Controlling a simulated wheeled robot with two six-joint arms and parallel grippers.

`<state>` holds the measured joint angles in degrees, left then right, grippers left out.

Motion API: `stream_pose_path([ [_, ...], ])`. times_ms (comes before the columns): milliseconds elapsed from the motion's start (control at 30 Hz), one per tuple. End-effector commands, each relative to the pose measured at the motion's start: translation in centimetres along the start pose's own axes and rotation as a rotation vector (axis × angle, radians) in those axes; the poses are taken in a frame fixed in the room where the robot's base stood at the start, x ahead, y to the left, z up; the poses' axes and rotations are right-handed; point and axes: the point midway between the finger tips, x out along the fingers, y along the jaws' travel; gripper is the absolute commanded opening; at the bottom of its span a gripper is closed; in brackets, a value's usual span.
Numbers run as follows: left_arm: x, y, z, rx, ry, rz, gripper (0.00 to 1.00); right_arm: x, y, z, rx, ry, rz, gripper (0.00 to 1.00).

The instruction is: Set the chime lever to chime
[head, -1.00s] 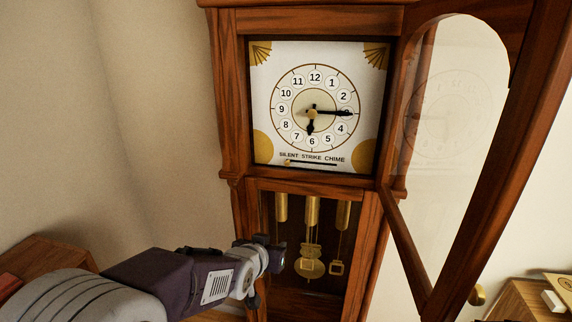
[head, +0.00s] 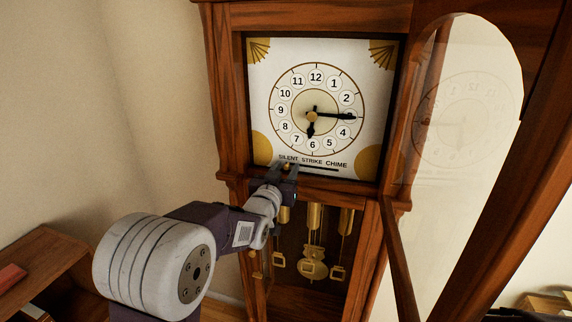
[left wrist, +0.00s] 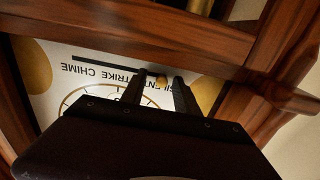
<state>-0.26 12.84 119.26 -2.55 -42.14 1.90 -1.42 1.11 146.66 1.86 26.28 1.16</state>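The chime lever (left wrist: 161,81) is a small brass knob at the SILENT end of a dark slot (head: 320,168) below the dial. The slot runs under the words SILENT, STRIKE and CHIME on the clock face (head: 268,90). My left gripper (head: 284,170) is at the bottom edge of the face and partly covers the SILENT end. In the left wrist view, the left gripper (left wrist: 159,80) is open, with one finger on each side of the knob; I see gaps beside it, and contact is not clear. My right gripper is not in view.
The glazed clock door (head: 465,110) stands open on the right. The wooden case frame (head: 230,90) surrounds the face. Brass weights and a pendulum (head: 313,270) hang below the gripper. A wooden shelf (head: 40,255) stands at lower left.

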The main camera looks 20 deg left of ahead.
Motion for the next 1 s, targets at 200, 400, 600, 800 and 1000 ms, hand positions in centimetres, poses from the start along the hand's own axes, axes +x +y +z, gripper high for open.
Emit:
stream_pose_path([
  [200,0.49,0.00,0.06,0.000,0.000,0.000,0.37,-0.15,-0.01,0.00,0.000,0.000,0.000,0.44],
  [400,0.46,-0.01,0.07,0.000,0.000,0.000,0.06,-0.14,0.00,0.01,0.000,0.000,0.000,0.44],
  [600,0.45,0.00,0.06,0.000,0.000,0.000,0.00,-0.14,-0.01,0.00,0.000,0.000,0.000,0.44],
  [800,0.44,-0.02,0.06,0.000,0.000,0.000,0.00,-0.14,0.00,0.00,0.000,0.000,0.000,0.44],
  [1000,0.44,-0.02,0.05,0.000,0.000,0.000,0.00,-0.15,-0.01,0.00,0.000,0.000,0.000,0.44],
])
